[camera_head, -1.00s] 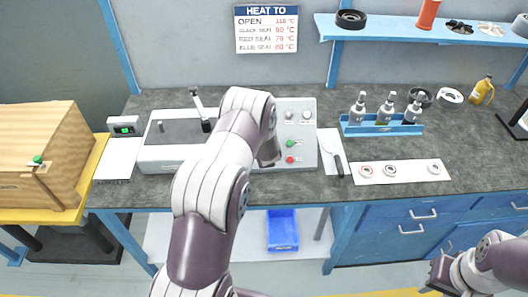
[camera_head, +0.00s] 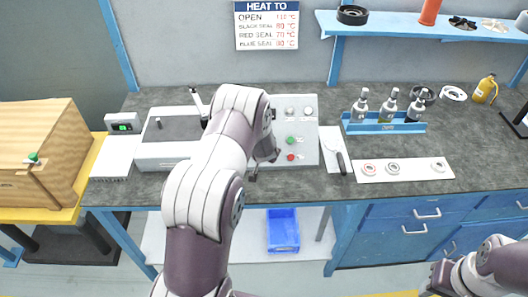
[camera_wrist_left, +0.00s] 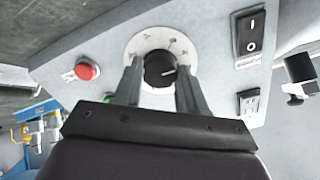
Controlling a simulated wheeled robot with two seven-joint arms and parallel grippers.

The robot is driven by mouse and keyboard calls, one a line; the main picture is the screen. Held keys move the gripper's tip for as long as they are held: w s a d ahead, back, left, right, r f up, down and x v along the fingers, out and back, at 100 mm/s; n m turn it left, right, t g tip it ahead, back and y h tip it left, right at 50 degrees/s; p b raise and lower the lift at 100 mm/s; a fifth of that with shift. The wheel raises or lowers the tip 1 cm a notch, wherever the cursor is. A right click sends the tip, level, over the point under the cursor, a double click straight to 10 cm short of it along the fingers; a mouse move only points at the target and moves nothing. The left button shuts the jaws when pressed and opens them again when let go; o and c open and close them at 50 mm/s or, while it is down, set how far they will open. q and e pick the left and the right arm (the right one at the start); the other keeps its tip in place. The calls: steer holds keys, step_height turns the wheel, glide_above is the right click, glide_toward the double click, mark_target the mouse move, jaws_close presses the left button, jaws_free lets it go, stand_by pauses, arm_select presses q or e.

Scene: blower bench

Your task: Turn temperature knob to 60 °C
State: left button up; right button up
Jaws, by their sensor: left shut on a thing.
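In the left wrist view a black temperature knob (camera_wrist_left: 158,71) with a pale pointer line sits on a round white dial (camera_wrist_left: 142,46). The dial's figures are too small to read. My left gripper (camera_wrist_left: 160,82) is shut on the knob, one finger on each side. In the head view the knob and my left gripper's fingertips are hidden behind my left arm, in front of the grey blower's control panel (camera_head: 306,138). My right gripper (camera_head: 436,278) is at the lower right, away from the bench, and its jaws are unclear.
A red button (camera_wrist_left: 86,70) and a black rocker switch (camera_wrist_left: 250,33) flank the dial. A white sheet with a dark-handled tool (camera_head: 341,160) lies right of the blower. A blue bottle rack (camera_head: 384,127) stands farther right. A "HEAT TO" sign (camera_head: 266,26) hangs behind.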

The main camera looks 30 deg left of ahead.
arm_select(q)
steer(key=n+b, duration=0.2)
steer(key=n, duration=0.1)
steer(key=n+b, duration=0.1)
steer(key=n, duration=0.1)
steer(key=shift+f, duration=0.25)
steer(key=shift+s+r+n+t+b, duration=0.15)
steer(key=shift+n+t+b, duration=0.15)
steer(key=shift+n+b, duration=1.25)
steer(key=shift+n+p, duration=0.3)
steer(key=shift+n, duration=0.25)
steer(key=o, duration=1.1)
steer(key=shift+c, duration=0.2)
steer(key=p+v, duration=0.1)
steer(key=v, duration=1.1)
steer(key=shift+s+d+r, duration=0.15)
steer(key=shift+r, duration=0.15)
